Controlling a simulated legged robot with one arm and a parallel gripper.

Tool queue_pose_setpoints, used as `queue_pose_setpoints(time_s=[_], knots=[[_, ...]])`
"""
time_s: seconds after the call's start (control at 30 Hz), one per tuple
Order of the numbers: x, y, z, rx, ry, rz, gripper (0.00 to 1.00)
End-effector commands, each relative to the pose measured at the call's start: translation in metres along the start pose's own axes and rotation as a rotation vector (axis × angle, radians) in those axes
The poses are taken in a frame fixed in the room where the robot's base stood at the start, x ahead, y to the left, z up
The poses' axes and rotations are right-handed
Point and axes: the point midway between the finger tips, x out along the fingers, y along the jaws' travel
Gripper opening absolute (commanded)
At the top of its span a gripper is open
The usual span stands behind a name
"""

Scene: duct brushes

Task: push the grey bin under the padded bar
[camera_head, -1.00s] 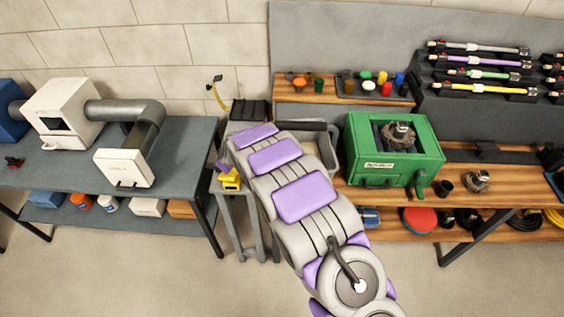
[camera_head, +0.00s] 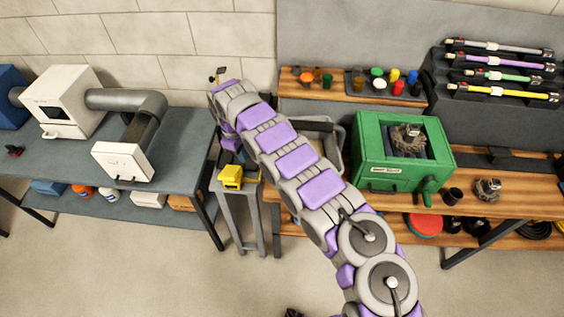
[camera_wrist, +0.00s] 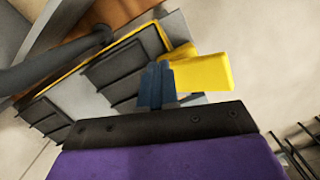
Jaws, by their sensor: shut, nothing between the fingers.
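The grey bin (camera_head: 339,139) stands at the left end of the wooden bench in the head view. My arm crosses in front and hides much of it. I cannot pick out the padded bar for sure; black ribbed pads (camera_wrist: 121,75) with a yellow edge show in the wrist view. My gripper (camera_wrist: 155,84) is shut and empty in the wrist view. Its dark blue fingertips overlap the pads in the picture, beside a yellow block (camera_wrist: 203,72); contact is unclear. In the head view the arm's end is at the upper left, above a small stand.
A yellow object (camera_head: 231,177) sits on the grey stand (camera_head: 240,211) between the benches. A green machine (camera_head: 398,155) stands right of the bin. A grey-topped bench (camera_head: 75,180) with a white duct unit (camera_head: 122,161) is at left.

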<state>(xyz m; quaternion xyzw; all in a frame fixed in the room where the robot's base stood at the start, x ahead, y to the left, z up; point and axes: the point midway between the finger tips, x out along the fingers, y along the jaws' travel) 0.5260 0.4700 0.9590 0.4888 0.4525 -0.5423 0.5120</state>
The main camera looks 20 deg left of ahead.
Motion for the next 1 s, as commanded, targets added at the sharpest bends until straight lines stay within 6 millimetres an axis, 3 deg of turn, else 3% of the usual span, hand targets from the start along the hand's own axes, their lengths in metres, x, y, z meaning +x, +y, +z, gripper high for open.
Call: queue_pose_setpoints(time_s=[0.33,0.67,1.0], knots=[[-0.011,-0.003,0.022,0.021,-0.057,-0.013,0.0],[-0.008,-0.004,0.037,0.016,-0.061,-0.013,0.0],[-0.005,-0.005,0.064,0.016,-0.059,-0.013,0.0]])
